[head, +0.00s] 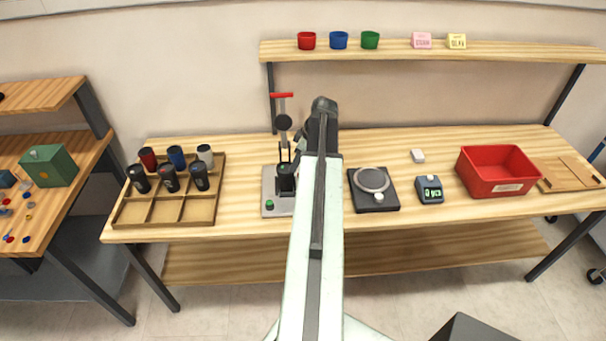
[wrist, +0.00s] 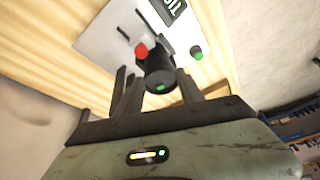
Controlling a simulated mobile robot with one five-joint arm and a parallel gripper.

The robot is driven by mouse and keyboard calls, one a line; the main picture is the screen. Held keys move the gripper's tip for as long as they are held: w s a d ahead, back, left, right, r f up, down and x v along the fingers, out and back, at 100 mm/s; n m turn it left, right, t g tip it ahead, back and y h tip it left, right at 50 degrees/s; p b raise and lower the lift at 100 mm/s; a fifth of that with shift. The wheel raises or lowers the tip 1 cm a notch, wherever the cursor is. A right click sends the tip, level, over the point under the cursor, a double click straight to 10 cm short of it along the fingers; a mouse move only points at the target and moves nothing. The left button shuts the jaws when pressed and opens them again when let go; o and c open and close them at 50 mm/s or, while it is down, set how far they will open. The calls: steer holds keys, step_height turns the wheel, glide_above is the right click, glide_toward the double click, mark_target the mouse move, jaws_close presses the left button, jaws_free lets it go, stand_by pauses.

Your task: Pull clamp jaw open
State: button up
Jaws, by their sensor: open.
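The marking machine stands on the bench in the head view. It has a pale base plate (head: 268,186), a green button (head: 269,204), a dark upright body (head: 285,178) and a red bar (head: 282,95) on top. My arm covers its right side. In the wrist view my gripper (wrist: 155,78) is open, with a finger on each side of a dark cylinder (wrist: 158,82) bearing a small green mark. A red knob (wrist: 141,51) and the green button (wrist: 196,53) lie beyond. I cannot tell which part is the clamp jaw, nor whether the fingers touch the cylinder.
Left of the machine is a wooden tray (head: 142,213) with several cups. To the right are a black round-topped device (head: 389,201), a small display unit (head: 430,190) and a red bin (head: 497,171). A shelf (head: 392,52) runs above the bench.

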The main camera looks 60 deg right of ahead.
steer(key=s+d, duration=0.3)
steer(key=s, duration=0.1)
steer(key=b+x, duration=0.7)
steer(key=x, duration=0.1)
steer(key=shift+w+d, duration=0.3)
steer(key=shift+w, duration=0.1)
steer(key=shift+r, duration=0.2)
jaws_close()
stand_by(0.5)
